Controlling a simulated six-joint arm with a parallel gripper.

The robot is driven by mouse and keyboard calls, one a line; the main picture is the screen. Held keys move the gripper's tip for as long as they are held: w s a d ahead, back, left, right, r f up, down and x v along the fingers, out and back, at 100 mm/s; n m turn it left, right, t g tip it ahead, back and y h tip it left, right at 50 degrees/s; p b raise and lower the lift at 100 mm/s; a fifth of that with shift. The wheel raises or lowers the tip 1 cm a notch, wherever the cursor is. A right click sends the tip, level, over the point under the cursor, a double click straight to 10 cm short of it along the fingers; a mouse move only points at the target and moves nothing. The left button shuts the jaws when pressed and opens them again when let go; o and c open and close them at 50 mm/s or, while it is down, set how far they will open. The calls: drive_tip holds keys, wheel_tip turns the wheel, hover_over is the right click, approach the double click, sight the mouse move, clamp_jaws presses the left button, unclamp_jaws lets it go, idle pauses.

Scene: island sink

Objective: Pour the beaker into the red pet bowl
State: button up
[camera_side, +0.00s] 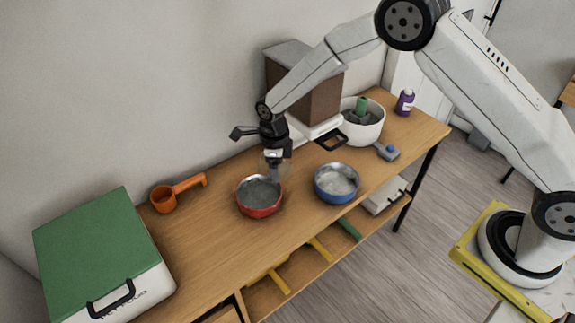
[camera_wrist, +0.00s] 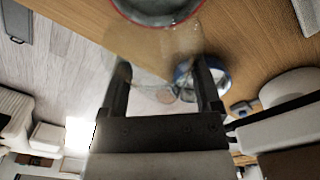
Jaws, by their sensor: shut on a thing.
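The red pet bowl (camera_side: 260,212) stands on the wooden bench, with a grey inside; its edge also shows at the top of the wrist view (camera_wrist: 157,22). My gripper (camera_side: 273,155) is just above the bowl's back right part. It is shut on the clear beaker (camera_side: 268,169), which is faint and hard to make out. In the wrist view the beaker (camera_wrist: 158,88) lies between the two fingers of my gripper (camera_wrist: 163,80). The beaker's exact tilt, and whether anything is flowing from it, I cannot tell.
A blue bowl (camera_side: 334,196) stands to the right of the red one. An orange scoop (camera_side: 164,199) and a green-lidded cooler (camera_side: 105,250) are at left. A brown-and-grey dispenser (camera_side: 305,95), a white pot (camera_side: 362,130) and a purple bottle (camera_side: 405,103) are behind at right.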

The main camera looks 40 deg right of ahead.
drive_tip(key=shift+w+a+r+g+h, duration=0.15)
drive_tip(key=shift+r+g+h, duration=0.2)
drive_tip(key=shift+g+h, duration=0.25)
drive_tip(key=shift+w+a+r+g+h, duration=0.1)
drive_tip(key=shift+r+g+h, duration=0.25)
drive_tip(key=shift+g+h, duration=0.25)
drive_tip(key=shift+w+a+r+g+h, duration=0.25)
drive_tip(key=shift+w+r+g+h, duration=0.05)
drive_tip(key=shift+g+h, duration=0.35)
drive_tip(key=shift+w+a+r+g+h, duration=0.25)
drive_tip(key=shift+r+g+h, duration=0.05)
drive_tip(key=shift+g+h, duration=0.35)
drive_tip(key=shift+w+a+r+g+h, duration=0.2)
drive_tip(key=shift+g+h, duration=0.3)
drive_tip(key=shift+r, duration=0.15)
drive_tip(key=shift+r, duration=0.15)
idle(1.3)
